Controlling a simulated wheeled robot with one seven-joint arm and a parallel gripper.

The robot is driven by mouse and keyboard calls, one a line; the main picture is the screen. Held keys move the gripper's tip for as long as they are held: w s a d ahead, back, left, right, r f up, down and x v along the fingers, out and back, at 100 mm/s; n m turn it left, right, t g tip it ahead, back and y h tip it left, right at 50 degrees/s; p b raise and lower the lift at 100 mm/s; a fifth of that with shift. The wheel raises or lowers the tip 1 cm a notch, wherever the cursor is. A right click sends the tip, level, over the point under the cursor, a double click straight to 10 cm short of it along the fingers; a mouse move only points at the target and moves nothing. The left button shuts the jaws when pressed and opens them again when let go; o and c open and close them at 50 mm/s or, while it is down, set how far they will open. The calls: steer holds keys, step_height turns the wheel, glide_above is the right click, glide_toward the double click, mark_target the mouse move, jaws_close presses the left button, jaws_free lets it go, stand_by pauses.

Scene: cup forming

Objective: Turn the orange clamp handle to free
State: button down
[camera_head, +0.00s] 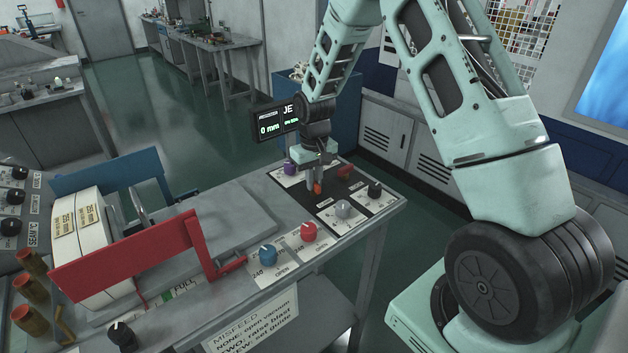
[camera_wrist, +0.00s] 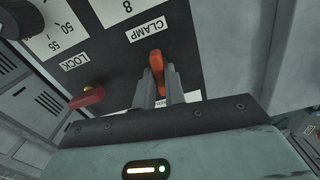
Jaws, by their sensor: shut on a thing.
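The orange clamp handle (camera_wrist: 156,66) stands on a black panel (camera_wrist: 190,50) under a white label reading CLAMP in the wrist view. My gripper (camera_wrist: 161,82) is shut on the handle, with one grey finger on each side of it. In the head view my gripper (camera_head: 317,185) points down over the black panel, and a small piece of the orange handle (camera_head: 317,188) shows at its fingertips. The label on the near side of the handle is mostly hidden behind the fingers.
A red lever (camera_wrist: 88,97) labelled LOCK is beside the clamp. Purple (camera_head: 291,168), grey (camera_head: 343,208), dark (camera_head: 374,190), red (camera_head: 308,231) and blue (camera_head: 267,254) knobs surround the panel. A red frame (camera_head: 130,255) stands to the left on the bench.

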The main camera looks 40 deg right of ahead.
steer(key=shift+w+r+n, duration=0.1)
steer(key=shift+n, duration=0.6)
steer(key=c, duration=1.5)
jaws_free()
steer(key=shift+o, duration=0.2)
step_height(320, 180, up, 17)
steer(key=b, duration=0.3)
steer(key=shift+r, duration=0.2)
